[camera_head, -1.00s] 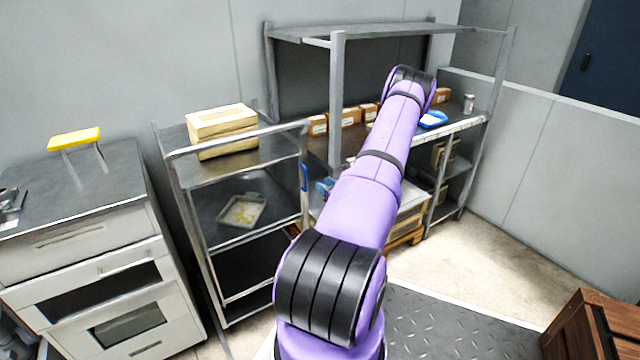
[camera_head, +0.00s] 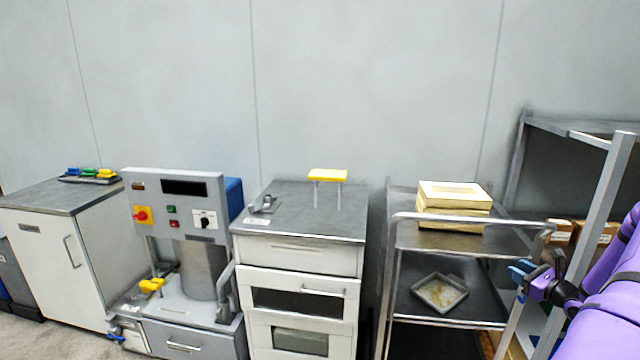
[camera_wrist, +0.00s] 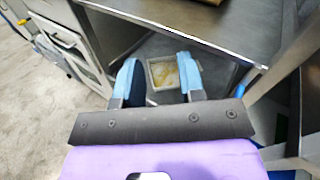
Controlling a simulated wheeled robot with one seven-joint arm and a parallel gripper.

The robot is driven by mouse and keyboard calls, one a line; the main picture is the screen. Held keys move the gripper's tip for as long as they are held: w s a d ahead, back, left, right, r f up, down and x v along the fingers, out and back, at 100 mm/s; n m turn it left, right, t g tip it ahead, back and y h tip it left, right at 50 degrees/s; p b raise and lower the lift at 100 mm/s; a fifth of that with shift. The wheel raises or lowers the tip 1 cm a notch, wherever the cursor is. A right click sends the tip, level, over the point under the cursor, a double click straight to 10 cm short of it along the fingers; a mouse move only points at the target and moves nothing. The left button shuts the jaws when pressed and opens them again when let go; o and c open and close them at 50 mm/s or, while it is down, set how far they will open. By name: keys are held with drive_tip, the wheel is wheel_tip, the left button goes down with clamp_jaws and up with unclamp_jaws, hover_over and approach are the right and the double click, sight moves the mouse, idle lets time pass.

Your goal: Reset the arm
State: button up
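My purple arm reaches in from the right edge in the head view. My gripper (camera_head: 520,270), with blue fingertips, is beside the right front post of the metal cart (camera_head: 403,262). In the wrist view my gripper (camera_wrist: 159,80) has its two blue fingers spread apart with nothing held between them. Beyond the fingers, a shallow tray (camera_wrist: 176,73) with yellowish contents lies on the cart's lower shelf. The same tray (camera_head: 440,293) shows in the head view.
Yellow boxes (camera_head: 453,206) stand on the cart's top. A drawer cabinet (camera_head: 300,255) is left of the cart, then a machine with a control panel (camera_head: 180,210) and a white cabinet (camera_head: 75,250). A metal rack (camera_head: 600,200) stands at the right. Floor shows at lower left in the wrist view.

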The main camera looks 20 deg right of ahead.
drive_tip(key=w+a+r+n+g+y, duration=0.3)
drive_tip(key=w+a+r+n+y, duration=0.15)
drive_tip(key=a+r, duration=0.35)
drive_tip(key=w+a+r+n+g+y, duration=0.2)
drive_tip(key=w+a+r+n+y, duration=0.15)
drive_tip(key=a+r+n, duration=0.4)
drive_tip(key=s+a+r+n+g, duration=0.1)
drive_tip(key=a+r+n+g, duration=0.25)
drive_tip(key=a, duration=0.55)
drive_tip(key=a+r+n+g, duration=0.3)
drive_tip(key=a+r, duration=0.1)
drive_tip(key=a, duration=0.5)
drive_tip(key=s+a+r+n+g+h, duration=0.2)
drive_tip(key=s+a+r+n, duration=0.1)
drive_tip(key=s+a, duration=0.25)
drive_tip(key=s+a+r+n+g+h, duration=0.1)
drive_tip(key=s+a+r+n, duration=0.3)
drive_tip(key=a, duration=0.3)
drive_tip(key=s+a+r+n+t+h, duration=0.1)
drive_tip(key=s+a+r+n+h, duration=0.1)
drive_tip(key=s+n, duration=0.2)
drive_tip(key=s+a+r+n+t+h, duration=0.1)
drive_tip(key=s+a+r+n+h, duration=0.1)
drive_tip(key=s, duration=0.7)
drive_tip(key=shift+a+r+n+h, duration=0.2)
drive_tip(key=shift+n+h, duration=0.5)
drive_tip(key=shift+n, duration=0.35)
drive_tip(key=shift+s, duration=0.1)
